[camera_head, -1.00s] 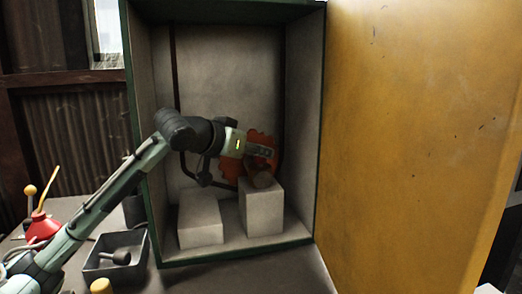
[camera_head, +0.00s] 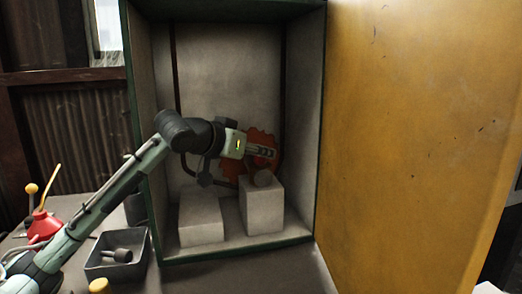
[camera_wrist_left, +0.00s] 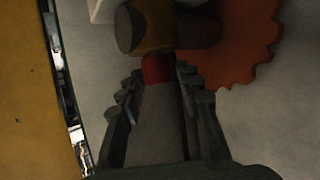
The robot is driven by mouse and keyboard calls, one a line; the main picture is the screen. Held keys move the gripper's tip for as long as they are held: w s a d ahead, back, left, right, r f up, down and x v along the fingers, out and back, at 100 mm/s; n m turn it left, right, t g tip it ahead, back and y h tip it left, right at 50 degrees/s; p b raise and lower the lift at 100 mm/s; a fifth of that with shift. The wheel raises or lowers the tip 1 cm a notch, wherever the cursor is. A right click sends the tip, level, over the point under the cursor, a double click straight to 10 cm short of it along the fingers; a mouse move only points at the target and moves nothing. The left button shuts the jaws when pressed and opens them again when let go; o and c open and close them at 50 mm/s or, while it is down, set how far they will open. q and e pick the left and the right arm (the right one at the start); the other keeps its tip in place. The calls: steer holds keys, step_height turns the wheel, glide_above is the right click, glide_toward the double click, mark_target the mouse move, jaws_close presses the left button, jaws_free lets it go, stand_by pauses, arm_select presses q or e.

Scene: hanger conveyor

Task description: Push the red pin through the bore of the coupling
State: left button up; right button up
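The coupling (camera_wrist_left: 155,27) is a dull brown-grey cylinder lying crosswise at the top of the left wrist view. In the head view the coupling (camera_head: 263,178) sits on top of the right pale block. The red pin (camera_wrist_left: 155,69) shows as a short red piece close against the coupling's side; whether it is inside the bore is hidden. A grey bar-like shape runs from it toward the wrist. My left gripper (camera_wrist_left: 158,72) has its fingers close along both sides of the pin and looks shut on it. In the head view my left gripper (camera_head: 272,153) points right. My right gripper is not in view.
An orange toothed wheel (camera_head: 262,139) stands behind the gripper. A lower pale block (camera_head: 201,220) stands to the left. The green-edged cabinet (camera_head: 318,130) surrounds the arm, with its yellow door (camera_head: 410,140) open at right. A grey bin (camera_head: 117,268) is outside at left.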

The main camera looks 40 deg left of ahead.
arm_select(q)
steer(key=shift+o, duration=0.3)
steer(key=shift+d+f, duration=0.2)
steer(key=shift+f, duration=0.45)
steer(key=o, duration=0.5)
steer(key=shift+s, duration=0.1)
steer(key=v, duration=0.4)
steer(key=r+v, duration=0.1)
steer(key=v, duration=0.3)
steer(key=shift+d, duration=0.1)
steer(key=shift+r, duration=0.15)
